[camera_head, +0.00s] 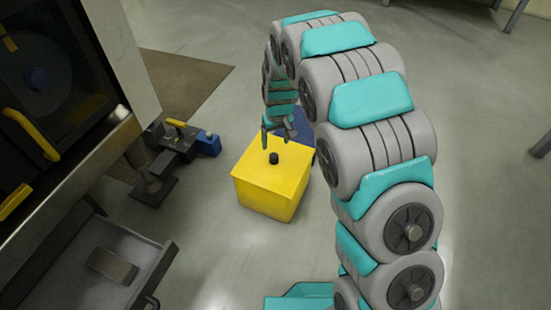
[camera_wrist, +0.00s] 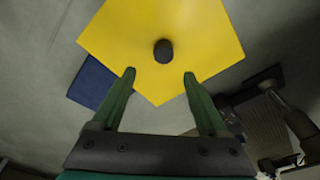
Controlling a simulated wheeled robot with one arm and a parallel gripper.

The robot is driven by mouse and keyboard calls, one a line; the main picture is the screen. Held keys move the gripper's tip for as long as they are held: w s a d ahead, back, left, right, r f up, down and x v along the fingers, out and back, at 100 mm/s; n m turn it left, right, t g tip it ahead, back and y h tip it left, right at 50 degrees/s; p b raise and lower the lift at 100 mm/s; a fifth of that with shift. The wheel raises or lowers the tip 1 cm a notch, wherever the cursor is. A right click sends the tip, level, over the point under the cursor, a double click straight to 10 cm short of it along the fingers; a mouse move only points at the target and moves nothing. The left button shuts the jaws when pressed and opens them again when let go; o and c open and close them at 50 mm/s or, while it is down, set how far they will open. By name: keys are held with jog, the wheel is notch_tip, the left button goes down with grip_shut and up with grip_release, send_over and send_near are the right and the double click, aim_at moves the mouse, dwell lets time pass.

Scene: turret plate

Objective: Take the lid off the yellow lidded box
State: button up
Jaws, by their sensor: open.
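The yellow lidded box (camera_head: 264,200) stands on the grey floor near the middle of the head view. Its yellow lid (camera_head: 272,167) is on, with a dark round knob (camera_head: 274,158) at the centre. In the wrist view the lid (camera_wrist: 190,22) fills the top, with the knob (camera_wrist: 163,51) beyond my fingertips. My gripper (camera_head: 276,136) is above the far side of the lid, pointing down. In the wrist view my gripper (camera_wrist: 160,75) is open, its two green fingers apart with nothing between them. The knob lies ahead of the gap, not gripped.
A dark blue item (camera_head: 300,121) lies behind the box, partly hidden. A machine with a yellow handle (camera_head: 31,133) and an open metal tray (camera_head: 85,262) stands at left. A dark device with a blue part (camera_head: 208,144) is left of the box. Floor is clear in front of the box.

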aim_at(274, 156)
jog(key=f, duration=0.5)
jog(key=shift+s+a+f+b, duration=0.2)
jog(key=shift+f+b, duration=0.2)
jog(key=shift+w+f, duration=0.1)
jog(key=shift+f, duration=0.25)
jog(key=shift+c, duration=0.4)
grip_shut()
jog(key=shift+r, duration=0.1)
